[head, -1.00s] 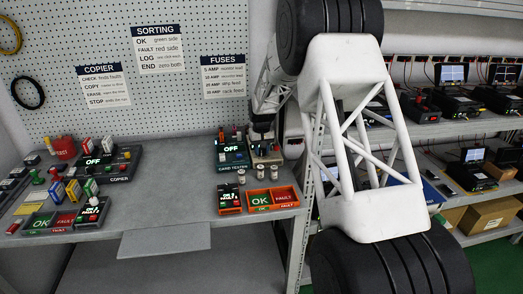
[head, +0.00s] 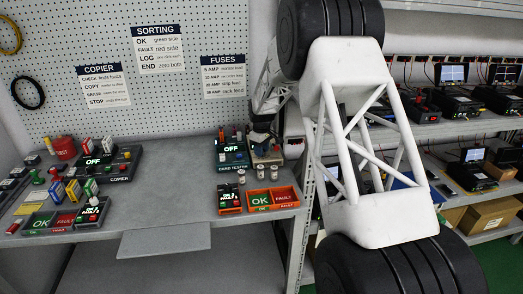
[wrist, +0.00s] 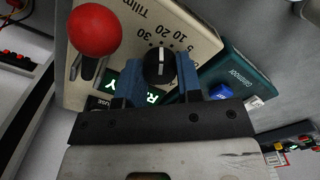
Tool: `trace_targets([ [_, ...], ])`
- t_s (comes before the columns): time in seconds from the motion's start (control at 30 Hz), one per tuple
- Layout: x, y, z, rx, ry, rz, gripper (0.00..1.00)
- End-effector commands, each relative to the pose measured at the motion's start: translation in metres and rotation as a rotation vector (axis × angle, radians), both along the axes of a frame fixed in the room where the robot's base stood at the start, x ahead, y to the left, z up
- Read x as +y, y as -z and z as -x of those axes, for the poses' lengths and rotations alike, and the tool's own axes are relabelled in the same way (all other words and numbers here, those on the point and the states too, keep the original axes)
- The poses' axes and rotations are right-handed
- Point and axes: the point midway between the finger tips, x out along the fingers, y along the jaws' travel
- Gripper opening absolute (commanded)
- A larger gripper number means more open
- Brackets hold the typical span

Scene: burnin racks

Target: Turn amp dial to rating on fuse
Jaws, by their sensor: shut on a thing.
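The amp dial (wrist: 158,68) is a black knob with a white line on a beige panel (wrist: 205,42) with printed numbers 5, 10, 20 and 30. Its white line runs nearly vertically in the wrist view, toward the numbers' side. My gripper (wrist: 157,80) has its two blue fingers closed on either side of the dial. In the head view my gripper (head: 262,138) is over the beige tester (head: 267,158) and hides the dial. Small pale cylinders (head: 260,172), possibly fuses, stand in front of it; no rating is readable on them.
A red ball knob (wrist: 95,30) rises beside the dial, and a lit green display (wrist: 130,92) is partly behind the fingers. The teal card tester (head: 232,156) stands close by. An orange OK/FAULT tray (head: 285,198) lies in front. A FUSES sign (head: 224,75) hangs on the pegboard.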

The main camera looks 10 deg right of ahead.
Motion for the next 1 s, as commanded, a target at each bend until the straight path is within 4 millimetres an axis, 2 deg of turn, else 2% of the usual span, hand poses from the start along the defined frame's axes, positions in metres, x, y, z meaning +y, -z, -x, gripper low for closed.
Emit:
trace_targets([
  [0.4,-0.0002,0.0004,0.0005,0.001,-0.01,0.0,0.09],
  [0.43,-0.0002,0.0004,0.0005,0.001,-0.01,0.0,0.34],
  [0.6,-0.0001,0.0002,0.0003,0.001,-0.01,0.0,0.58],
  [1.0,0.0,-0.0042,-0.0001,0.0,-0.009,0.0,0.58],
])
